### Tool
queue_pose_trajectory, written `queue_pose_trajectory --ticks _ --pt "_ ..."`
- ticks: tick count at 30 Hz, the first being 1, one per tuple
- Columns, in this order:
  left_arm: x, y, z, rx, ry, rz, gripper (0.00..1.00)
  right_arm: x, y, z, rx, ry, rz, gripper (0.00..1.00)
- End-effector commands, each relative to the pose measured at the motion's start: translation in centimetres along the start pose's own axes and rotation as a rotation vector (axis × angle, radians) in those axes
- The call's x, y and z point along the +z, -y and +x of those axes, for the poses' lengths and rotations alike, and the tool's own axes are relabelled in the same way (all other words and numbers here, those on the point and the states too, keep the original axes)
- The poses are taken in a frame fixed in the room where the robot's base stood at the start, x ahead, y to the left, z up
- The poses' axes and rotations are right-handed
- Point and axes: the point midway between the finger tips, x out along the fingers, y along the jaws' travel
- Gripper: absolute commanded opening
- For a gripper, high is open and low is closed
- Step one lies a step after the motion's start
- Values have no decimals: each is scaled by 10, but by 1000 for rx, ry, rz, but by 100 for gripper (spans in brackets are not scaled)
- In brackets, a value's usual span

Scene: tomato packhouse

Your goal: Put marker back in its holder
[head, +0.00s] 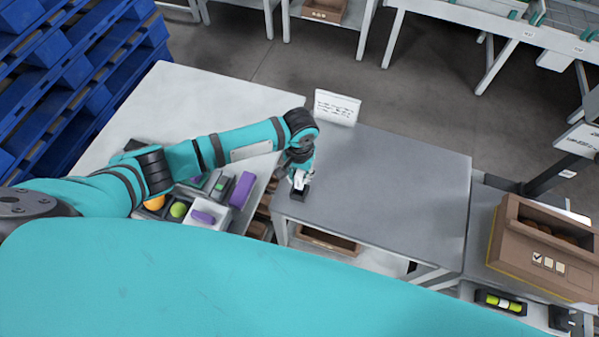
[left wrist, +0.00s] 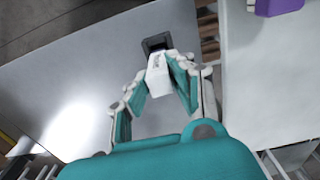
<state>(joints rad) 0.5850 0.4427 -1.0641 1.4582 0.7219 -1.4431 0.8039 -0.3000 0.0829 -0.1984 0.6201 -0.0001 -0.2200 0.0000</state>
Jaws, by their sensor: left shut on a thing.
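My left gripper (head: 299,176) is over the left front edge area of the grey table. In the left wrist view its fingers (left wrist: 158,76) are shut on a white, blocky piece with faint dark markings, which I take to be the marker (left wrist: 157,67). A small dark holder (left wrist: 154,43) stands right at the far end of the marker. The holder also shows in the head view (head: 300,191), just below the fingers. I cannot tell whether the marker's end is inside the holder or only above it. My right gripper is not in view.
The grey table (head: 395,190) is clear to the right. A white sign (head: 337,107) stands at its back left. The pale table at left bears a purple block (head: 241,190) and small items. A brown crate (head: 500,245) stands at right; blue pallets (head: 100,60) are stacked back left.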

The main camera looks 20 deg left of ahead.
Motion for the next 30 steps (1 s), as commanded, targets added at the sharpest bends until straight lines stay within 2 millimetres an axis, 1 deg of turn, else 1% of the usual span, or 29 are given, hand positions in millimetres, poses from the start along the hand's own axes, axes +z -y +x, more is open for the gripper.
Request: queue_pose_trajectory --ticks 30 --pt "0 0 21 0 0 0 0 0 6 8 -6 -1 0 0"
